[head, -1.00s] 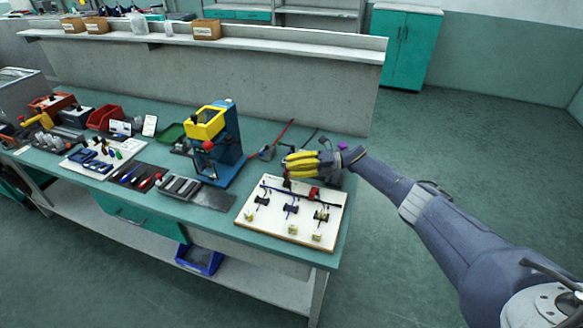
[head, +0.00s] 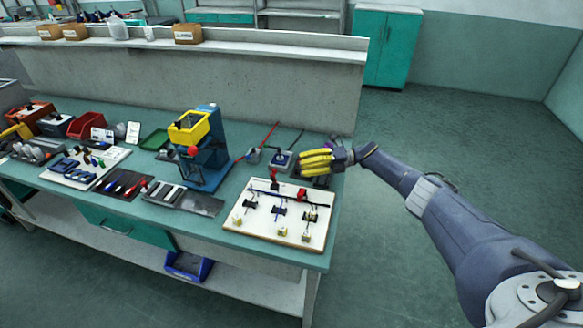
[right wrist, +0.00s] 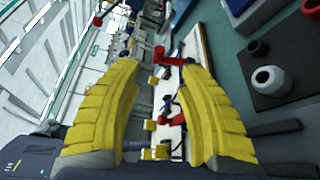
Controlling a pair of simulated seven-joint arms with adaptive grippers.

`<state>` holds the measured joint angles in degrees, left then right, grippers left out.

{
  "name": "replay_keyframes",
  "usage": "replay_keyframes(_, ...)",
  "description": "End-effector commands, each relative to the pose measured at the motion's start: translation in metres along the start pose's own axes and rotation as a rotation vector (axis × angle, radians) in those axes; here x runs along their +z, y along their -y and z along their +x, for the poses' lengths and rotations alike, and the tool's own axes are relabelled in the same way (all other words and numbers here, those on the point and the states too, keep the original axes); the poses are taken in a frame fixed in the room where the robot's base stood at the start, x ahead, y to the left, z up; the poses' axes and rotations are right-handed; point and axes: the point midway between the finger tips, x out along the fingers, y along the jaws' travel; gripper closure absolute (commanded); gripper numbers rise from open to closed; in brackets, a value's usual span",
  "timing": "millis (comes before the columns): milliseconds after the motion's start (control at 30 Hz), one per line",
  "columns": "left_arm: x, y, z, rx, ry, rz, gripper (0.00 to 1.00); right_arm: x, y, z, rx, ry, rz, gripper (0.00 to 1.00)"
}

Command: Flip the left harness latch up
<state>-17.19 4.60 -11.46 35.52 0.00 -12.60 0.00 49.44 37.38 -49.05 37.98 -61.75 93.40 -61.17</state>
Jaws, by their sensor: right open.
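The white harness board (head: 237,217) lies near the bench's right end, with dark cables and several clips on it. The left latch (head: 274,181) is a small red piece at the board's back edge; its exact position is too small to tell. A second red latch (head: 303,194) is to its right. My right gripper (head: 302,163), with yellow fingers, is behind the board, above and right of the left latch, apart from it. In the right wrist view the gripper (right wrist: 157,72) is open and empty, with red parts (right wrist: 175,61) of the board seen between the fingers. My left gripper is not in view.
A blue press (head: 210,160) with a yellow bin (head: 189,127) and red knob stands left of the board. A small grey-blue box (head: 282,159) sits behind the board near my right gripper. Trays and tools fill the bench's left. Free floor lies right of the bench.

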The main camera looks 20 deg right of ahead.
Motion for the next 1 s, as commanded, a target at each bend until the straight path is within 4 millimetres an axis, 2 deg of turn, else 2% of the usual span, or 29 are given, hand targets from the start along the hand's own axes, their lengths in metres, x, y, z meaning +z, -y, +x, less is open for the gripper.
replay_keyframes(100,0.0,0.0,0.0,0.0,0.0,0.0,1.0,0.0,0.0,-0.015,-0.002,0.0,0.0,0.61)
replay_keyframes(333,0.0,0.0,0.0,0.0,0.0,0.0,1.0,0.0,0.0,-0.027,0.0,-0.001,-0.001,0.61)
replay_keyframes(833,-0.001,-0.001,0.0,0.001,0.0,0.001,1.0,0.0,0.0,-0.028,0.002,0.001,0.001,0.61)
replay_keyframes(1000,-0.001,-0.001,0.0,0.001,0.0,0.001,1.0,-0.003,0.002,-0.02,0.058,0.062,0.055,0.61)
